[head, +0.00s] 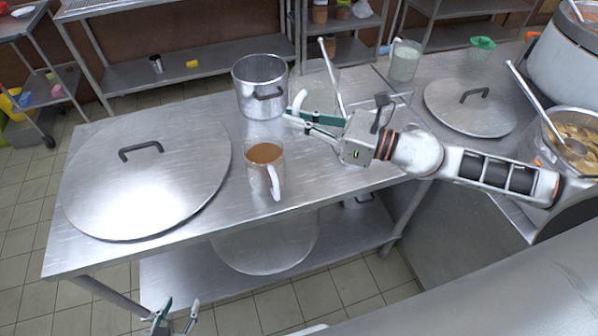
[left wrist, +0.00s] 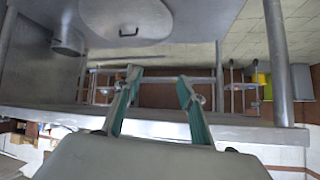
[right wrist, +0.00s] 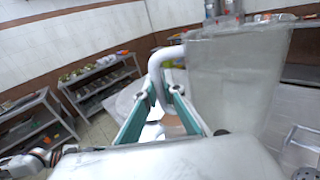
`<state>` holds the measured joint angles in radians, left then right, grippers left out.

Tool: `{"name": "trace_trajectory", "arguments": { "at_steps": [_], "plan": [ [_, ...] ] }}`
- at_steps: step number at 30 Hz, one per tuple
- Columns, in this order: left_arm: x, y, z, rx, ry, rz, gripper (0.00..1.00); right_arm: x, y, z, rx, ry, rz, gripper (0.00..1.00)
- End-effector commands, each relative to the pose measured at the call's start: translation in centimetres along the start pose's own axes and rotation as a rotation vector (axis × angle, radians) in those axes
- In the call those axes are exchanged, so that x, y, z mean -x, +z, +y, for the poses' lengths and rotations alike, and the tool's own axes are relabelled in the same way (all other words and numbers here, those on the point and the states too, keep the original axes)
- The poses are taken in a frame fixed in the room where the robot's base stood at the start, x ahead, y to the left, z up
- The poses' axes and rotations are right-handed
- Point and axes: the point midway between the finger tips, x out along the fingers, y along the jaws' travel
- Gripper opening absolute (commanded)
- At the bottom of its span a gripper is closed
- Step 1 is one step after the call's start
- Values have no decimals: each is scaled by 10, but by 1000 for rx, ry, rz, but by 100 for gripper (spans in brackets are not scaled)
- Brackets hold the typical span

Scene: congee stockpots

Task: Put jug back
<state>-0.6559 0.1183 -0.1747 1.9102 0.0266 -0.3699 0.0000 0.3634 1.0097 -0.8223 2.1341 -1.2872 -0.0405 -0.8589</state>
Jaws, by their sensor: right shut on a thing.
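My right gripper (head: 290,115) is shut on the white handle of a clear jug (head: 319,97), over or on the middle of the steel table (head: 205,260). In the right wrist view the handle sits between the fingertips (right wrist: 162,92) and the jug (right wrist: 235,80) looks empty and roughly upright. I cannot tell whether its base touches the table. A second clear jug (head: 258,180) with brown liquid stands nearer the front edge. A third jug (head: 404,66) with pale contents stands at the back right. My left gripper (head: 175,318) is open and empty, low in front of the table.
A steel pot (head: 260,88) stands left of the held jug. A large round lid (head: 148,190) covers the table's left part, and another lid (head: 470,106) lies at the right.

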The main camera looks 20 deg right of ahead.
Motion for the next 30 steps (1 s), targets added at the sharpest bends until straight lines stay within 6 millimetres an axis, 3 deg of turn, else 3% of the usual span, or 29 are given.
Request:
{"name": "trace_trajectory", "arguments": {
  "at_steps": [5, 13, 21, 30],
  "plan": [
    [-3, 2, 3, 2, 4, 3, 40, 3, -20, -4, -7, -12, 1, 0],
    [-24, -2, 21, -11, 36, 77, 40, 3, -77, -7, -8, -11, 2, 0],
    [-46, 41, 25, -10, 35, 44, 40, 3, -131, -10, -8, -11, 4, 0],
    [-51, 60, 28, -12, 37, 24, 40, 3, -155, -11, -5, -11, 3, 0]
  ]
}}
